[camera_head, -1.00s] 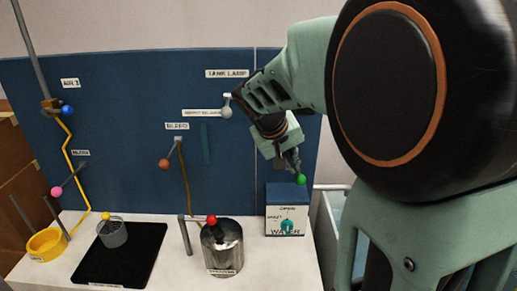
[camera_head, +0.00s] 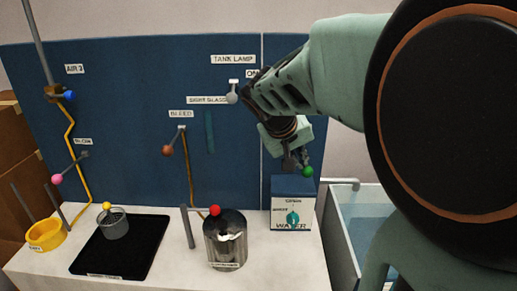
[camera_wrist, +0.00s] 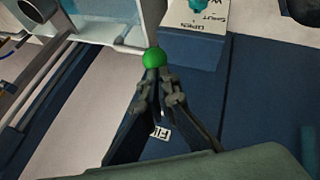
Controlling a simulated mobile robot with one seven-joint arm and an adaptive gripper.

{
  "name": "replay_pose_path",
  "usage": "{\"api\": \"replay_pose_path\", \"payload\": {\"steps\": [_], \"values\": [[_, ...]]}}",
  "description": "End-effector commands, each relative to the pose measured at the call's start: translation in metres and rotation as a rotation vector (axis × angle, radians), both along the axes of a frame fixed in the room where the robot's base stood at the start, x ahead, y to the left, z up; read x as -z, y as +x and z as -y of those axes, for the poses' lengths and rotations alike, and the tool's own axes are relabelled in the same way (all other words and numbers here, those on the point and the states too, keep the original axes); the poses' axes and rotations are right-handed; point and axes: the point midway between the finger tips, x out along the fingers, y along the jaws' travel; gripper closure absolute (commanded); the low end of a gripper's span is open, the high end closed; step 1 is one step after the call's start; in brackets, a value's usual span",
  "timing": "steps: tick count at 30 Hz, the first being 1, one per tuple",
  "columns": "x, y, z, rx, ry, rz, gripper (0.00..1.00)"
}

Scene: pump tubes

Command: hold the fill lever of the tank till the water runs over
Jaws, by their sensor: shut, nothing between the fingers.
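The fill lever's green ball (camera_head: 308,171) is just above the blue water box. My gripper (camera_head: 298,166) is shut and empty, its fingertips close against the ball. The wrist view shows the green ball (camera_wrist: 155,57) right at the tips of my gripper (camera_wrist: 155,72); I cannot tell how hard they touch. A FILL label (camera_wrist: 160,132) shows between the fingers, and the lever's rod is mostly hidden. The tank (camera_head: 335,250) is at the right, partly behind my arm, with bluish water in it. No overflow is visible. The tank lamp (camera_head: 233,97) looks grey and the sight glass (camera_head: 210,132) dark teal.
The water box (camera_head: 292,185) has a teal knob (camera_head: 293,218). A black mat (camera_head: 120,260), a clear cup (camera_head: 114,225) and a yellow bowl (camera_head: 45,236) are further left.

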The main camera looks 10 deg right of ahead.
Motion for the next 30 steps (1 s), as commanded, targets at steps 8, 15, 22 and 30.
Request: {"api": "replay_pose_path", "payload": {"steps": [8, 15, 22, 30], "values": [[0.027, -0.002, 0.0, 0.001, -0.007, 0.027, 1.0], [0.051, -0.002, 0.0, 0.001, -0.007, 0.024, 1.0], [0.06, 0.0, 0.0, 0.001, -0.007, 0.024, 1.0], [0.06, 0.0, 0.0, 0.001, -0.007, 0.023, 1.0]]}}
